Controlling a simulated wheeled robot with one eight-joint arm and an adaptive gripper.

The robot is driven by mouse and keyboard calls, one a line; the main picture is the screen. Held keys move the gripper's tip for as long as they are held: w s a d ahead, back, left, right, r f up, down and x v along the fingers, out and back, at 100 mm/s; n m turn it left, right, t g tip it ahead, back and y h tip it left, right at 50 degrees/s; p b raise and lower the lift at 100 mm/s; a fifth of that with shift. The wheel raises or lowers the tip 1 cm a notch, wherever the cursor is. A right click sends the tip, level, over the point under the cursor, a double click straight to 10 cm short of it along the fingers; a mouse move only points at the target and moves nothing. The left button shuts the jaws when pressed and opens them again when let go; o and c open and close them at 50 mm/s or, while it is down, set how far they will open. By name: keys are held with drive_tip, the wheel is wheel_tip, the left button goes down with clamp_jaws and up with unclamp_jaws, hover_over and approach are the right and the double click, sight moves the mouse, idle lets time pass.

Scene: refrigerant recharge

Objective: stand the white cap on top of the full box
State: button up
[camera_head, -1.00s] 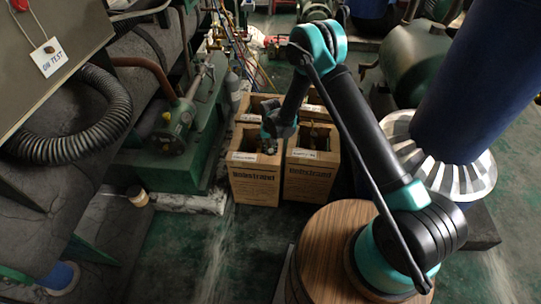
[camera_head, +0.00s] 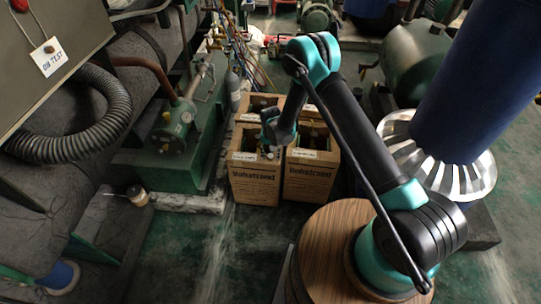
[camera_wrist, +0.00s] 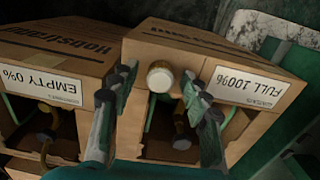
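The full box (camera_wrist: 150,45) is a cardboard carton with a "FULL 100%" label (camera_wrist: 247,87) on its face; in the head view it looks to be the front left carton (camera_head: 255,185). The white cap (camera_wrist: 159,76) is at the box's upper edge, beside the label, and shows as a small pale spot in the head view (camera_head: 270,156). My gripper (camera_wrist: 160,75) is open, one finger on each side of the cap with gaps between. Whether the cap rests fully on the box rim is hard to tell.
The box marked "EMPTY 0%" (camera_wrist: 42,84) stands beside the full box, with brass valves and dark fittings inside the openings. Several cartons stand together. A green machine (camera_head: 175,140) stands left of them. The floor (camera_head: 190,250) in front is clear.

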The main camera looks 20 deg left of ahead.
sight(271, 155)
wheel_tip(271, 155, up, 12)
drive_tip(key=r, duration=0.1)
drive_tip(key=d+r+m+t, duration=0.1)
drive_tip(key=d+r, duration=0.9)
drive_tip(key=d, duration=0.3)
drive_tip(key=d+r+t, duration=0.1)
drive_tip(key=d+r, duration=0.9)
drive_tip(key=d, duration=0.2)
drive_tip(key=s+d+r+t, duration=0.1)
drive_tip(key=s+d, duration=0.8)
drive_tip(key=d, duration=0.1)
drive_tip(key=s+d+r+m+t, duration=0.1)
drive_tip(key=s+d+r, duration=0.1)
drive_tip(key=s+d, duration=0.7)
drive_tip(key=shift+s+d+r, duration=0.25)
drive_tip(key=shift+s+d, duration=0.15)
drive_tip(key=shift+d, duration=0.4)
